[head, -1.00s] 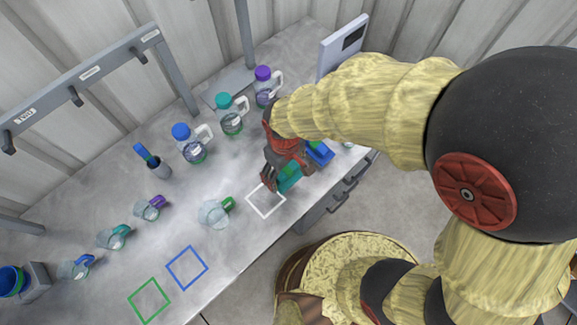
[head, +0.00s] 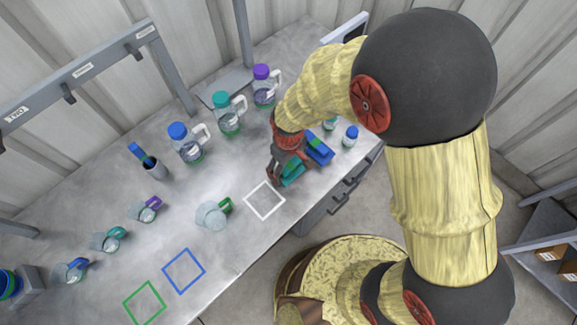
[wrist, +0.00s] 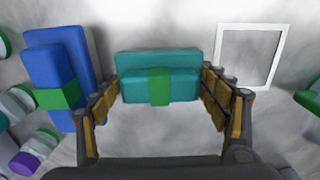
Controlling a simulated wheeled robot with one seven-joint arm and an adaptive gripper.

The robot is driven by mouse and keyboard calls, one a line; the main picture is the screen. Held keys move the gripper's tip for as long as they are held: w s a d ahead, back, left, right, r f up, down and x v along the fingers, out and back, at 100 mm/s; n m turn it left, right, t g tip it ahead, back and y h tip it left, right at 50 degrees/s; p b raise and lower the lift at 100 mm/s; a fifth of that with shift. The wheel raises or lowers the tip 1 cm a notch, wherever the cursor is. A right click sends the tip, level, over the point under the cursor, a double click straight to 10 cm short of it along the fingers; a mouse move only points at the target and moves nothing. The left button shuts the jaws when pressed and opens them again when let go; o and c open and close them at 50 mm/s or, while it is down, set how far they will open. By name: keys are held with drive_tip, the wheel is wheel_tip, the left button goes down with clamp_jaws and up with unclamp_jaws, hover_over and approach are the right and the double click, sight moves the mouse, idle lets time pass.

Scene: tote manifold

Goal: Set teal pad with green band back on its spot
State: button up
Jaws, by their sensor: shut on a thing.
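The teal pad (head: 292,175) with a green band is between the fingers of my gripper (head: 285,173), near the front edge of the bench. In the wrist view the teal pad (wrist: 158,68) shows upright between the two fingers, with its green band (wrist: 160,86) in the middle. My gripper is shut on its two ends. Whether the pad touches the bench is hard to tell. A white square outline (head: 275,191) lies on the bench just left of and in front of the pad; it also shows at the upper right of the wrist view (wrist: 217,58).
A blue pad (head: 319,150) with a green band stands close to the right of my gripper. A small blue-capped bottle (head: 350,136) is beyond it. A beaker with a green handle (head: 212,215) stands left of the white outline. Blue (head: 170,259) and green outlines (head: 131,295) lie empty.

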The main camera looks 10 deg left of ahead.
sight(289, 164)
drive_tip(key=shift+f, duration=0.15)
drive_tip(key=o, duration=1.3)
wheel_tip(289, 164, up, 12)
drive_tip(key=shift+r+p, duration=0.2)
drive_tip(key=shift+p, duration=1.05)
drive_tip(key=shift+d+r, duration=0.1)
